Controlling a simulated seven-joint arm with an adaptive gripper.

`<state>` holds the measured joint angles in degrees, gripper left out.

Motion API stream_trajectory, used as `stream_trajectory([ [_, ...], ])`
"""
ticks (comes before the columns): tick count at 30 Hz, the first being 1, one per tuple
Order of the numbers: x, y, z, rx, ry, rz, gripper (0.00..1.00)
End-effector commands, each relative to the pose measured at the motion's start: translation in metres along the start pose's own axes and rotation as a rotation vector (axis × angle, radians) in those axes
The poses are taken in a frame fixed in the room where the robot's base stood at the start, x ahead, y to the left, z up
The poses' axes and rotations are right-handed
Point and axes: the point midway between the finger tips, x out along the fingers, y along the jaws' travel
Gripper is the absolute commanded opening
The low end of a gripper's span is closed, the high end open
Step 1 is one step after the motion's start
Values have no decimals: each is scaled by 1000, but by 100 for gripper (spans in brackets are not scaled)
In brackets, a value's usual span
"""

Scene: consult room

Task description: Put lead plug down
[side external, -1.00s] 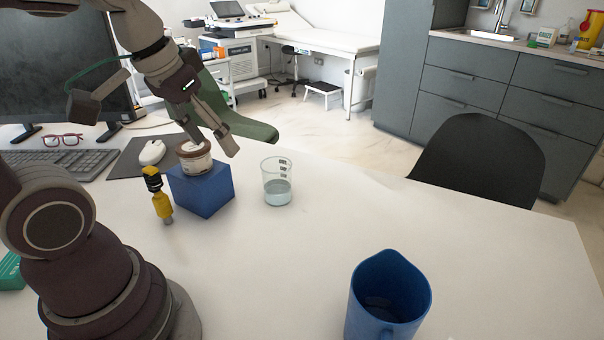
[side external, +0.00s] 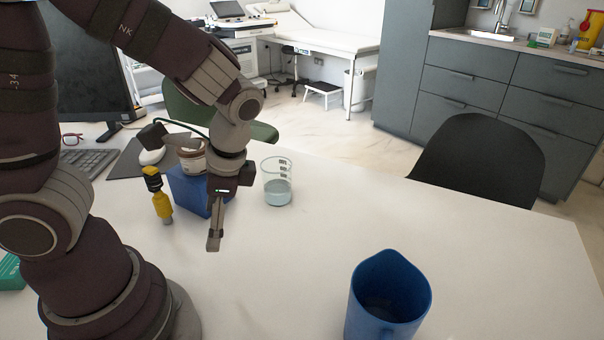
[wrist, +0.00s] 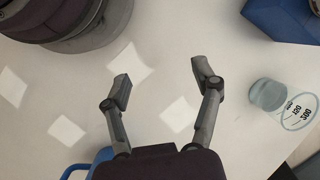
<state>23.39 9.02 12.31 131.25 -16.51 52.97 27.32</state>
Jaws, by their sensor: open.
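A yellow piece with a black top (side external: 159,195), which may be the lead plug, stands slightly tilted on the table left of the blue block. It does not show in the wrist view. My gripper (side external: 214,242) is over the bare table in front of the blue block, to the right of the yellow piece and apart from it. In the wrist view my gripper (wrist: 161,84) has its two fingers spread wide, with only white tabletop between them.
A brown-lidded jar (side external: 190,160) sits on the blue block (side external: 187,190), partly hidden by my arm. A beaker of liquid (side external: 278,186) stands to the right. A blue jug (side external: 388,300) stands at the front. The white table (side external: 480,240) is clear to the right.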

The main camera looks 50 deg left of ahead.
Motion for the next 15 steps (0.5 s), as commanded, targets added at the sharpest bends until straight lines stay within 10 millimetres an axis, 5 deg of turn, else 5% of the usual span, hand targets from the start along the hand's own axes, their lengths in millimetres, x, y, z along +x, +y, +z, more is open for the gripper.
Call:
stream_trajectory([
  [6, 50, -26, 26, 338, -532, -243, 64],
  [15, 44, -76, 41, 623, -1076, -609, 64],
])
